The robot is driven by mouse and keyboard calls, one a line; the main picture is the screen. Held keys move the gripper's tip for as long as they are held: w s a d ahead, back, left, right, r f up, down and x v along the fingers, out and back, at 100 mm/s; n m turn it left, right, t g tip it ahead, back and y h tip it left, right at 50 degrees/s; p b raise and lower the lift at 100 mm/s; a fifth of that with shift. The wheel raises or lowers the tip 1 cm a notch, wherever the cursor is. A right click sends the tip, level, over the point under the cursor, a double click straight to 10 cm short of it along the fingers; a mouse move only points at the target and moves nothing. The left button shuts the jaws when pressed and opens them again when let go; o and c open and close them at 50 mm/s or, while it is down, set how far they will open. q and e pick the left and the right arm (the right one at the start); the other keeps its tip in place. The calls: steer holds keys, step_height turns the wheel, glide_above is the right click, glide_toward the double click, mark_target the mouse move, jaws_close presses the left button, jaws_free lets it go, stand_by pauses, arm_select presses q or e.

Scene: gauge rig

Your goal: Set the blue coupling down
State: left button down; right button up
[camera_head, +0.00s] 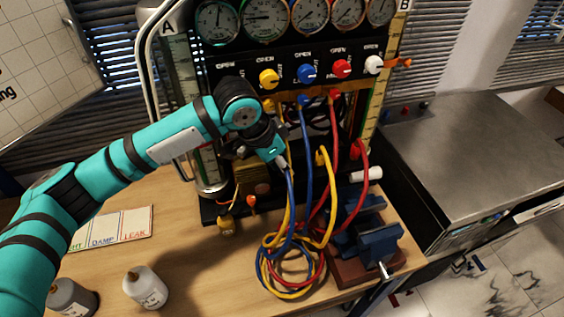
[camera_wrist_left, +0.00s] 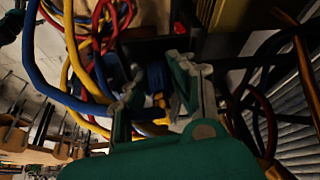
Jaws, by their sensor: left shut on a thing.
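My left gripper (camera_head: 278,154) is in front of the gauge rig, below the knobs, pointing down and to the right. It is shut on the blue coupling (camera_head: 284,163), at the upper end of a blue hose (camera_head: 291,200) that hangs to the coiled hoses on the bench. The coupling is small and mostly covered by the jaws, and is held above the bench. In the left wrist view my left gripper's fingers (camera_wrist_left: 153,72) show with dark blue between and behind them; I cannot tell coupling from background there. My right gripper is not in view.
Coiled blue, yellow and red hoses (camera_head: 288,268) lie beside a blue vise (camera_head: 378,243) on the wooden bench (camera_head: 205,265). The gauge rig (camera_head: 290,75) rises behind. Bench between the card and hoses is fairly clear.

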arm_select(q)
steer(key=shift+s+f, duration=0.25)
steer(key=shift+f, duration=0.35)
steer(key=c, duration=1.6)
jaws_free()
steer(key=shift+f, duration=0.1)
steer(key=shift+o, duration=0.9)
steer(key=shift+f, duration=0.1)
steer(key=shift+w+r, duration=0.1)
steer(key=shift+r, duration=0.25)
steer(key=b+v, duration=0.2)
steer(key=v, duration=1.1)
steer(key=shift+w, duration=0.35)
steer(key=shift+d+r, duration=0.1)
steer(key=shift+d, duration=0.1)
